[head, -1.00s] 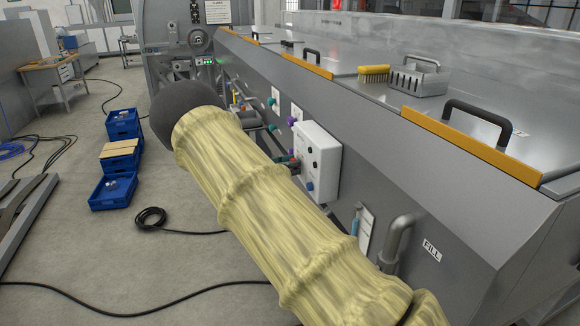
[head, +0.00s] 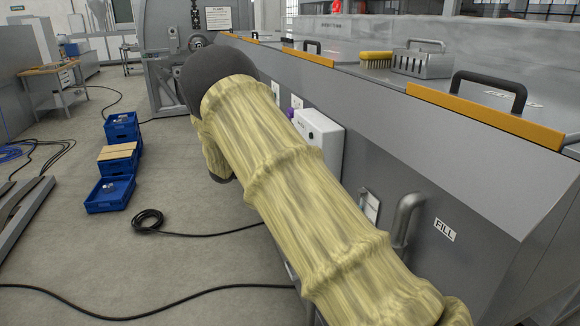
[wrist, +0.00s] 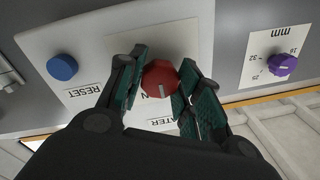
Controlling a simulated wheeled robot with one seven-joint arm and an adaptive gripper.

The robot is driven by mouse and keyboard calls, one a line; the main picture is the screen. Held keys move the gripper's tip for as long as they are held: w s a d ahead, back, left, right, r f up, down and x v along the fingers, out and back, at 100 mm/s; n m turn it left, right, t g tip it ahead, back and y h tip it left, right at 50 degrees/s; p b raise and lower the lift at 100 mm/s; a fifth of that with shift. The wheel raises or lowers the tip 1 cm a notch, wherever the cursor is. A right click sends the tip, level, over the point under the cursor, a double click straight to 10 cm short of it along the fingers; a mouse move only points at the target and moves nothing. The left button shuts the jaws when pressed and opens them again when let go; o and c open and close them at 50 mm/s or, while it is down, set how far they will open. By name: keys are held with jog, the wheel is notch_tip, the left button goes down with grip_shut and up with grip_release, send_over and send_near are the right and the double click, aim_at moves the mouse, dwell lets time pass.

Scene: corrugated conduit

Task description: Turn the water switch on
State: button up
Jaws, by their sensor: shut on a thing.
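A red knob (wrist: 160,80) with a pale pointer line sits on a light panel in the wrist view. Beside it is an upside-down label (wrist: 162,123), partly covered, whose letters "ATER" show. My gripper (wrist: 164,72) has its green-padded fingers on both sides of the knob, shut on it. The pointer line runs roughly up and down in the picture. In the head view my yellow-sleeved arm covers the gripper and the knob. Part of a white control box (head: 321,138) shows behind the arm on the machine's side.
A blue button (wrist: 62,67) marked RESET is left of the knob, and a purple dial (wrist: 283,66) with a mm scale is right. In the head view, a bent grey pipe (head: 404,220) stands out near the FILL label (head: 444,230). Blue crates (head: 111,193) and a black cable (head: 150,222) lie left.

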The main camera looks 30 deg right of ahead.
jog(key=m+b, duration=0.6)
jog(key=b, duration=0.1)
jog(key=shift+w+r, duration=0.1)
dwell(0.4)
jog(key=o, duration=1)
jog(key=a, duration=0.4)
jog(key=w+a, duration=0.1)
jog(key=a, duration=0.2)
jog(key=w+a+f, duration=0.1)
jog(key=a, duration=0.3)
jog(key=shift+w+a, duration=0.15)
jog(key=shift+a, duration=0.2)
